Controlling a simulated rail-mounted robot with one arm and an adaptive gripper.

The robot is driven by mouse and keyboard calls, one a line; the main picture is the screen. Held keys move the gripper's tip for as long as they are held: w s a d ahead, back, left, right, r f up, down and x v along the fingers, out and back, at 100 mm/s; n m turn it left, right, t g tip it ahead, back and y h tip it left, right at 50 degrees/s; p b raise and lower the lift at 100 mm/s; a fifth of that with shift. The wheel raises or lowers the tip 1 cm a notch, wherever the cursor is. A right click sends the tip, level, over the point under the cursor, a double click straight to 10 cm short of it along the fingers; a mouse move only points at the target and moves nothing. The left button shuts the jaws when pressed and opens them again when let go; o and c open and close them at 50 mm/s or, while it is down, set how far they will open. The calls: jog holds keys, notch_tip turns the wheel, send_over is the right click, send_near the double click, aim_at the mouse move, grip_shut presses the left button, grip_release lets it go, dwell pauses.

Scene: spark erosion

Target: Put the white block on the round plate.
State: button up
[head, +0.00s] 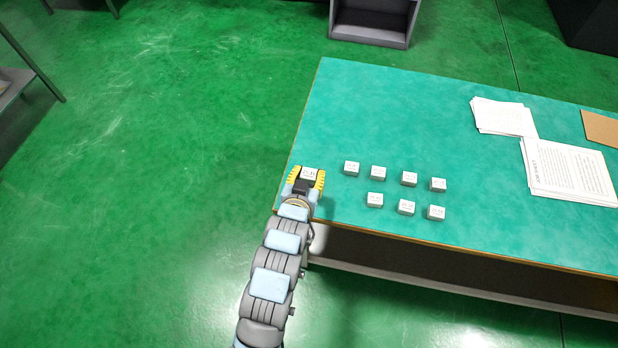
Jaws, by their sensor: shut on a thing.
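My gripper (308,180) is over the left front corner of the green-topped table (400,110). Its yellow fingers are shut on a white block (309,173), with dark marks on its top face. I cannot tell whether the block touches the table top or is held just above it. Several similar white blocks (378,173) stand in two rows to the right of the gripper. No round plate shows in this view.
Loose papers (502,117) and a job sheet stack (568,172) lie on the right of the table, near a brown sheet (601,128). The table's far left part is bare. A grey open cabinet (372,22) stands on the green floor behind.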

aim_at(309, 172)
jog(key=w+f, duration=0.2)
jog(key=w+f+b, duration=0.1)
jog(key=w+f, duration=0.1)
jog(key=f, duration=0.1)
jog(key=shift+w+f, duration=0.15)
jog(key=shift+f, duration=0.15)
jog(key=shift+f+b, duration=0.4)
jog(key=shift+f, duration=1.15)
jog(key=shift+w, duration=0.1)
jog(key=shift+f, duration=0.2)
jog(key=o, duration=1.2)
jog(key=shift+c, duration=0.2)
jog(key=shift+r, duration=0.15)
